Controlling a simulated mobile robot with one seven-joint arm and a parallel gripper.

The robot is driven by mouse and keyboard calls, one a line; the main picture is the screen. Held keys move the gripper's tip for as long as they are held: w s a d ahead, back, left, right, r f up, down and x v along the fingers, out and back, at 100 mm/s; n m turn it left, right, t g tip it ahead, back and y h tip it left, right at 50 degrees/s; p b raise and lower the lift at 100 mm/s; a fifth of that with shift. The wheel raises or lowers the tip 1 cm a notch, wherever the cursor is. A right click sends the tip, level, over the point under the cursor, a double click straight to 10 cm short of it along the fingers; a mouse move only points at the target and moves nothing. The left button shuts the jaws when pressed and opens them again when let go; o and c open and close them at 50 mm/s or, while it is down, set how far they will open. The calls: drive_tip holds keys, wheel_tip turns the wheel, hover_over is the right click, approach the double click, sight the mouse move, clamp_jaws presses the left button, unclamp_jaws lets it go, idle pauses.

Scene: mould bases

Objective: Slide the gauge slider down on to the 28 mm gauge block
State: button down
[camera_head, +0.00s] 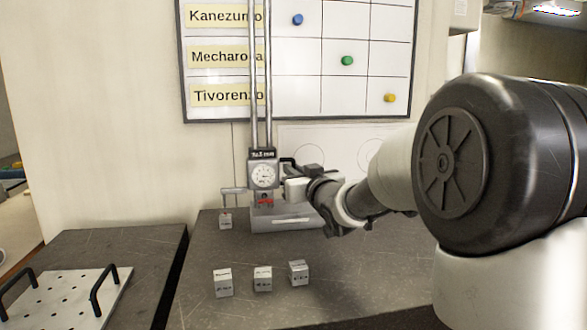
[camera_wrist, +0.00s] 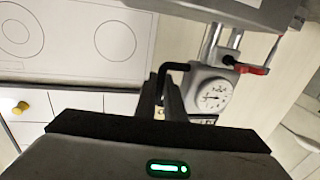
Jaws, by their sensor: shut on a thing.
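The gauge slider (camera_head: 263,174) is a grey head with a round white dial, riding on two upright steel columns above a grey base (camera_head: 262,222). Its measuring arm reaches left above a small pale block (camera_head: 225,222); I cannot tell whether its tip touches the block. The block's lettering is too small to read, so I cannot confirm it is 28 mm. My gripper (camera_head: 290,166) is at the slider's right side, shut on its black handle.
Three pale blocks (camera_head: 223,283), (camera_head: 262,279) and (camera_head: 299,272) stand in a row nearer on the dark table (camera_head: 345,285). A whiteboard (camera_head: 300,62) hangs behind the columns. A perforated plate with black handles (camera_head: 70,300) lies at lower left, beyond a gap between tables.

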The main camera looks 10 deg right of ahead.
drive_tip(key=shift+f, duration=0.35)
drive_tip(key=c, duration=1.9)
unclamp_jaws()
drive_tip(key=shift+o, duration=0.2)
drive_tip(key=shift+s, duration=0.1)
